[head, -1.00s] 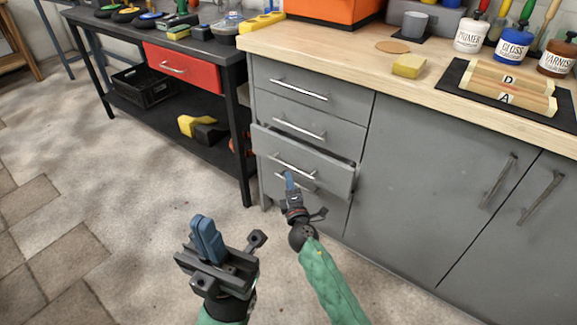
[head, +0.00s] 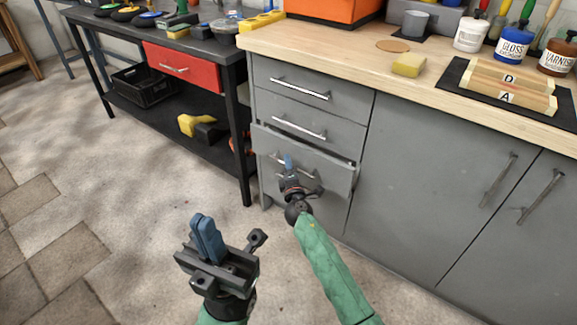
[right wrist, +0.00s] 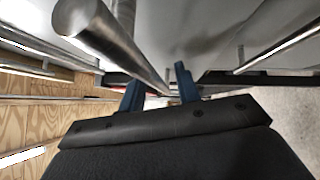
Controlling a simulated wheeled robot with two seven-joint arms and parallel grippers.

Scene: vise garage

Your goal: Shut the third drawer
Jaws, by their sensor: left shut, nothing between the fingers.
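The third drawer (head: 332,178) of the grey cabinet stands partly out; a dark gap shows along its top edge. Its bar handle (head: 277,160) is partly covered by my right gripper (head: 288,163), which is at the drawer front. In the right wrist view, the two blue fingers of the right gripper (right wrist: 158,92) are apart. A metal bar (right wrist: 125,48) runs from the upper left toward the space between them; I cannot tell whether they touch it. My left gripper (head: 207,238) is shut and empty, in front of the cabinet over the floor.
The upper two drawers (head: 300,85) are flush. Cabinet doors (head: 425,170) with bar handles are to the right. A black workbench (head: 240,130) with a red drawer (head: 182,68) stands to the left. The wooden countertop (head: 340,55) holds paint jars and a sponge. Floor at left is clear.

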